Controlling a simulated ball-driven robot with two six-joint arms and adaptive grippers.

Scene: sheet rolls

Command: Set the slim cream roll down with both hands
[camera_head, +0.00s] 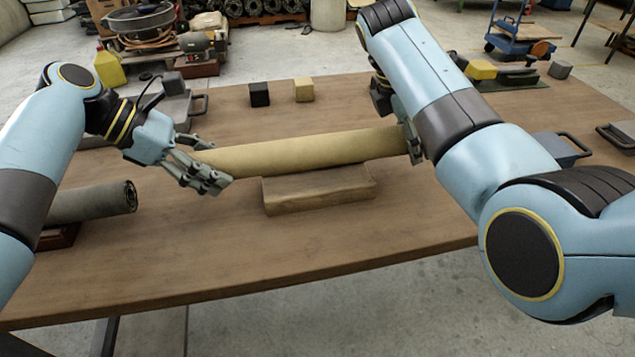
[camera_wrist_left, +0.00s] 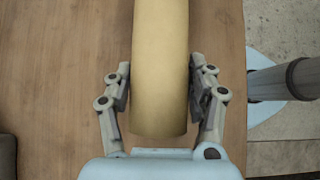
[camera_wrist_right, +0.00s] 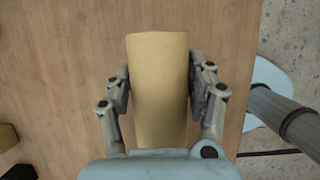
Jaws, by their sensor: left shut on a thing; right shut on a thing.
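In the left wrist view the roll (camera_wrist_left: 160,70) sits between the fingers (camera_wrist_left: 160,90). My right gripper (camera_head: 411,140) is shut on the right end, partly hidden by my right arm. In the right wrist view the roll (camera_wrist_right: 160,85) sits between the fingers (camera_wrist_right: 159,88).
A dark grey roll (camera_head: 95,203) lies on a stand at the table's left. A black cube (camera_head: 259,94) and a tan cube (camera_head: 304,90) stand behind the roll. Grey metal pieces lie at the right. The front of the wooden table (camera_head: 300,255) is clear.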

